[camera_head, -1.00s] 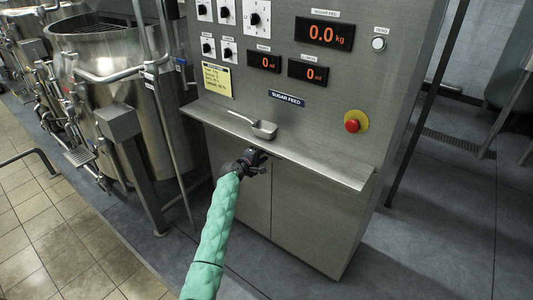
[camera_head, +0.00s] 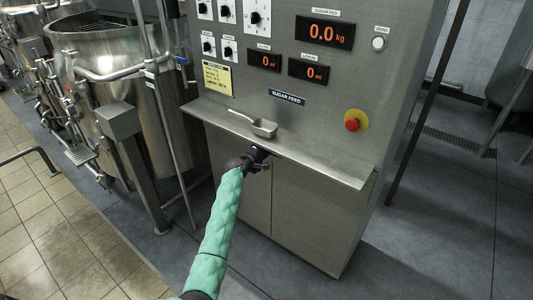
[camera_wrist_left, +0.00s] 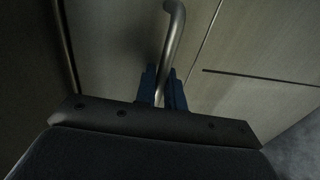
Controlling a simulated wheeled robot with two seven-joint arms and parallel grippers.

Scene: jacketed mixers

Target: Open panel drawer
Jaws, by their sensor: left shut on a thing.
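The steel control panel cabinet (camera_head: 310,215) stands in the middle of the head view, with flat fronts split by a vertical seam below a narrow ledge. My left gripper (camera_head: 259,158) is just under that ledge, at the cabinet front. In the left wrist view, its two blue fingers (camera_wrist_left: 162,90) are shut on a curved metal bar handle (camera_wrist_left: 174,35), which runs up between them. Seams show in the fronts beside the handle. In the head view the handle is hidden by the gripper and ledge. I see no clear gap from an opened drawer. My right gripper is not in view.
A metal scoop (camera_head: 262,128) lies on the ledge (camera_head: 325,163). A red emergency button (camera_head: 352,124) sits on the panel at right. A steel mixer vessel (camera_head: 120,80) with pipes stands at left. The floor right of the cabinet (camera_head: 430,220) is clear.

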